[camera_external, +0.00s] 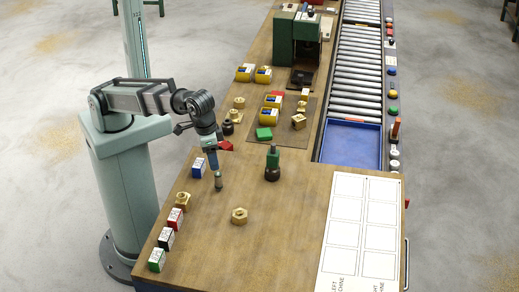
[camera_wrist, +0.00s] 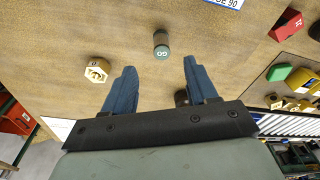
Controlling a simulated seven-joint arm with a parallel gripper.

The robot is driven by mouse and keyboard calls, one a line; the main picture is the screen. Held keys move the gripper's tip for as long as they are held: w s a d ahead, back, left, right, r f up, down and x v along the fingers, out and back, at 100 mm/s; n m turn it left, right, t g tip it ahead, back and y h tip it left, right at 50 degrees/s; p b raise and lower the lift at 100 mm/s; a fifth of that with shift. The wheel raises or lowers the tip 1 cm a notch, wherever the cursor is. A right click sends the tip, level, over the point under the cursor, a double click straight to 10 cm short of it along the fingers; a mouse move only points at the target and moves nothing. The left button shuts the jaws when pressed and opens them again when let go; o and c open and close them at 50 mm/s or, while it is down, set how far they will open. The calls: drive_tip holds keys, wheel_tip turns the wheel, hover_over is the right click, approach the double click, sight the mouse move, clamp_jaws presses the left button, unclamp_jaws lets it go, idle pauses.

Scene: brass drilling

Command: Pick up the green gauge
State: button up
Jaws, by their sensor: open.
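The gauge lies ahead of the gap between the fingertips, apart from both.
A brass hex nut (camera_external: 239,215) lies toward the front. A green-topped tool on a dark round base (camera_external: 272,160) stands to the right. A blue-and-white box (camera_external: 198,168) is close by on the left. A flat green block (camera_external: 264,134) lies farther back.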

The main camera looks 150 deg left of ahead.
sight(218, 173)
drive_tip(key=shift+w+a+f, duration=0.1)
drive_tip(key=shift+a+f, duration=0.15)
drive_tip(key=shift+f, duration=1.4)
drive_tip(key=shift+a+f, duration=0.3)
drive_tip(key=shift+f, duration=1.3)
drive_tip(key=shift+w+a+f, duration=0.1)
drive_tip(key=shift+a+f, duration=0.15)
drive_tip(key=shift+f, duration=1.4)
drive_tip(key=shift+c, duration=0.3)
clamp_jaws()
